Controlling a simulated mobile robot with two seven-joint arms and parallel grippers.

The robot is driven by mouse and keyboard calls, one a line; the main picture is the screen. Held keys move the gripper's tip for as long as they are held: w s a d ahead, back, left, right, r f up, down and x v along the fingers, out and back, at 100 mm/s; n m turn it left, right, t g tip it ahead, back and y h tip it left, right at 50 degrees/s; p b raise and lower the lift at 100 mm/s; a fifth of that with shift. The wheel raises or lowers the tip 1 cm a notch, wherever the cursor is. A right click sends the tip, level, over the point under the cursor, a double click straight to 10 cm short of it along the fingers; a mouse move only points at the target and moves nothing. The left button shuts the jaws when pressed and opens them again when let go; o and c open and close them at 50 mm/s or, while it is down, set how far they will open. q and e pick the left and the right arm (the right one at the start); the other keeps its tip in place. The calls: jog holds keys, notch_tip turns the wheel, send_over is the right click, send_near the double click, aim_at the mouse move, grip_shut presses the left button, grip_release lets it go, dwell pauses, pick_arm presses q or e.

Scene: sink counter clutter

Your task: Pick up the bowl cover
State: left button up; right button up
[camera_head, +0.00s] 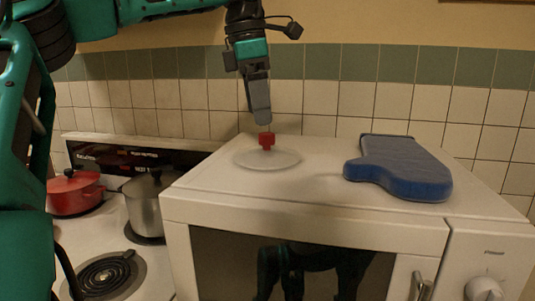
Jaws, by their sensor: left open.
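The bowl cover (251,159) is a pale, translucent round disc with a red knob (266,141) at its middle. It lies on top of the white microwave, towards the back left. My left gripper (264,126) points down from above, with its fingertips right at the red knob. The gripper is open; the picture is too small to tell whether the fingers touch the knob. My right gripper is not in view.
A blue oven mitt (405,170) lies on the microwave (320,225), right of the cover. A red pot (75,192) and a steel pot (146,207) stand on the stove at the left. A tiled wall (345,98) rises close behind.

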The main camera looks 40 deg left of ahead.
aim_at(265, 133)
pick_arm(q)
jog(key=f, duration=0.2)
jog(key=w+f, duration=0.1)
jog(key=f, duration=0.3)
jog(key=shift+w+d+f, duration=0.15)
jog(key=shift+w+d, duration=0.1)
